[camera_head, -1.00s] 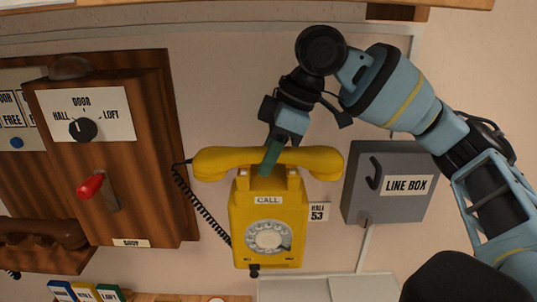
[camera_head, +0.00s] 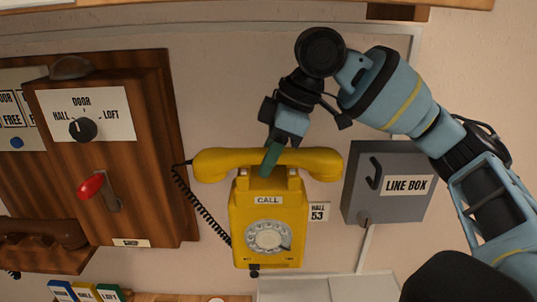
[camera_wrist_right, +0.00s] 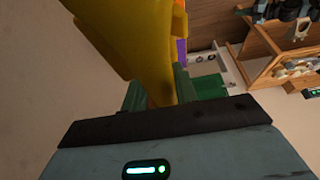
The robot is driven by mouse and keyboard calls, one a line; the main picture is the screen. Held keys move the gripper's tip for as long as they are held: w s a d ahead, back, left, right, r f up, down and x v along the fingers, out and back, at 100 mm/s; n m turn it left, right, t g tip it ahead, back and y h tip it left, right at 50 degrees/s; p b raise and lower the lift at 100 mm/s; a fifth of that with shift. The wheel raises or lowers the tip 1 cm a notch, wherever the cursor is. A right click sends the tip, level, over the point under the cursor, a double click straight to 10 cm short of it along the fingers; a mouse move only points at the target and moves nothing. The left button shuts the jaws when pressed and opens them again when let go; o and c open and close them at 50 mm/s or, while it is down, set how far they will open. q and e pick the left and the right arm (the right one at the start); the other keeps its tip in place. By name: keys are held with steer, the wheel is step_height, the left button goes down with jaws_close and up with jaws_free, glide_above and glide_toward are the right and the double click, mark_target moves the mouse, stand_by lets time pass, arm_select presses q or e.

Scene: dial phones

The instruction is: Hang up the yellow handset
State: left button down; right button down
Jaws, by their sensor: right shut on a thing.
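The yellow handset (camera_head: 315,160) lies level across the top of the yellow dial phone (camera_head: 270,222) in the head view, at or just above its cradle prongs; I cannot tell whether it rests on them. My right gripper (camera_head: 271,158) reaches down from above and is shut on the middle of the handset. In the right wrist view the handset (camera_wrist_right: 135,45) fills the upper middle, between the green fingers (camera_wrist_right: 160,95). A black coiled cord (camera_head: 203,212) runs from the handset's left end down beside the phone. My left gripper is not in view.
A grey line box (camera_head: 385,208) with a hook is on the wall to the right. A wooden panel (camera_head: 150,190) with a door knob (camera_head: 83,130) and a red-handled lever (camera_head: 91,186) is to the left. Small coloured blocks (camera_head: 84,292) sit at the bottom left.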

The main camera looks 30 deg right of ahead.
steer(key=shift+f, duration=0.95)
steer(key=c, duration=1)
jaws_free()
